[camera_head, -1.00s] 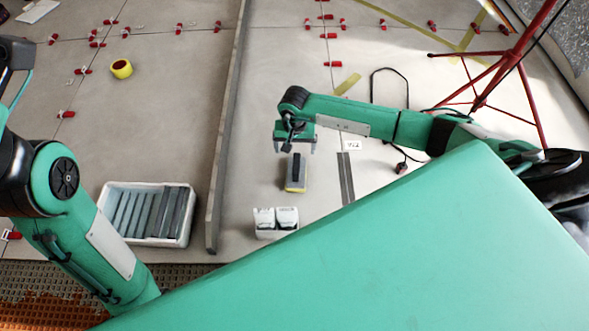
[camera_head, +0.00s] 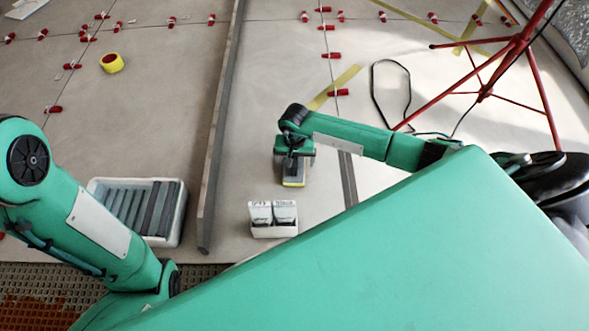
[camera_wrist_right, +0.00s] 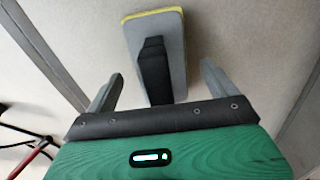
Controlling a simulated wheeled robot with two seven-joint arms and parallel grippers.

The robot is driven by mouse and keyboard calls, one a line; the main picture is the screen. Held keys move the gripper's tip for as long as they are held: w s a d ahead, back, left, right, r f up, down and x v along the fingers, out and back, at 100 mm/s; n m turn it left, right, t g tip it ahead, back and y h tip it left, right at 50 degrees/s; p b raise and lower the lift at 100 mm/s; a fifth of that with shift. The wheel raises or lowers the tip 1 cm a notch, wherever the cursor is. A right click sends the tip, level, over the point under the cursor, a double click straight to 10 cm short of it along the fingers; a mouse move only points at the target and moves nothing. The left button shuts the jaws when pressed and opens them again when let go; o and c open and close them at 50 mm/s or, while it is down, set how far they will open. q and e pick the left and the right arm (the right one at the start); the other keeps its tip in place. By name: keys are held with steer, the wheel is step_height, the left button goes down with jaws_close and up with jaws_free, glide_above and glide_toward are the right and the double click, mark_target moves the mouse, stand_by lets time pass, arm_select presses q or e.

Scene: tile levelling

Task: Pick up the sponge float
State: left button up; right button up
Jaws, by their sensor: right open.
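The sponge float (camera_head: 294,182) lies on the floor, partly hidden under my right gripper in the head view. In the right wrist view the sponge float (camera_wrist_right: 174,50) shows a grey plate, a yellow sponge edge and a dark handle. My right gripper (camera_head: 294,163) is above it. In the wrist view my right gripper (camera_wrist_right: 161,88) is open, one finger to each side of the handle's near end. Nothing is held between the fingers. My left arm shows at the left of the head view, but its gripper is out of view.
A white box with two packets (camera_head: 273,231) stands just in front of the float. A white crate of grey strips (camera_head: 182,222) is further left. A red tripod (camera_head: 508,60) and a black cable (camera_head: 374,80) are at right.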

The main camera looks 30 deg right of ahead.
steer(key=shift+f+b, duration=0.3)
steer(key=shift+f, duration=0.6)
steer(key=shift+r, duration=0.1)
steer(key=c, duration=1.2)
